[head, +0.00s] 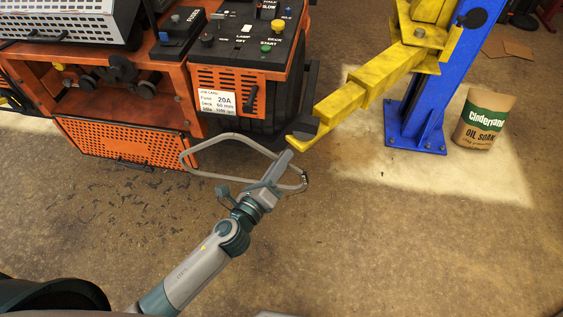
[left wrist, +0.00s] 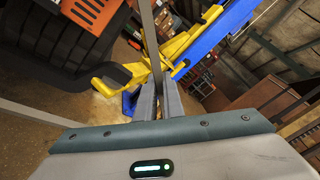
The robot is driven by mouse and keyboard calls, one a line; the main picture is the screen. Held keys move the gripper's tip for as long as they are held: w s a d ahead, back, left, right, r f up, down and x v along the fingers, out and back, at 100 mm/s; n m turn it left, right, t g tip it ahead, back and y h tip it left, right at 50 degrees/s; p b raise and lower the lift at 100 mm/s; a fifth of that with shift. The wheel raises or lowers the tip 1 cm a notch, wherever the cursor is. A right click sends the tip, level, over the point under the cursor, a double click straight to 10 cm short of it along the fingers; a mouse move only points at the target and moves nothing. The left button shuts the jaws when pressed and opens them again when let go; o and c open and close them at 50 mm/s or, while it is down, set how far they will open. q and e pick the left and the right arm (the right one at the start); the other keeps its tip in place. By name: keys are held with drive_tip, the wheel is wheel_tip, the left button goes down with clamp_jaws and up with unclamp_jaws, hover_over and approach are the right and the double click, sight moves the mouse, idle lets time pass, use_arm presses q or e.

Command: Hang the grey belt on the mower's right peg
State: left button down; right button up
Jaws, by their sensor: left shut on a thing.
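The grey belt (head: 228,136) is a thin open loop held low, in front of the mower's dark front housing. My left gripper (head: 287,157) is shut on the belt's right part. In the left wrist view the belt (left wrist: 149,40) stands up between the closed fingers (left wrist: 160,103). The orange mower (head: 125,141) stands at the upper left of the head view, with dark round parts (head: 121,69) on its open side. I cannot tell which part is the right peg. My right gripper is not in view.
A yellow lift arm (head: 343,101) on a blue post (head: 416,125) reaches close beyond my left gripper. An oil soak bag (head: 484,118) stands right of the post. A black control panel (head: 245,43) tops the mower. The floor in front is clear.

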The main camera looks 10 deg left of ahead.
use_arm(q)
drive_tip(key=w, duration=1.1)
drive_tip(key=shift+d, duration=0.2)
idle(0.5)
drive_tip(key=shift+r, duration=0.1)
idle(0.4)
drive_tip(key=shift+w, duration=0.6)
idle(0.3)
drive_tip(key=shift+w+b, duration=0.4)
drive_tip(key=shift+w, duration=0.95)
drive_tip(key=shift+f+b, duration=0.45)
drive_tip(key=shift+f, duration=0.1)
idle(0.3)
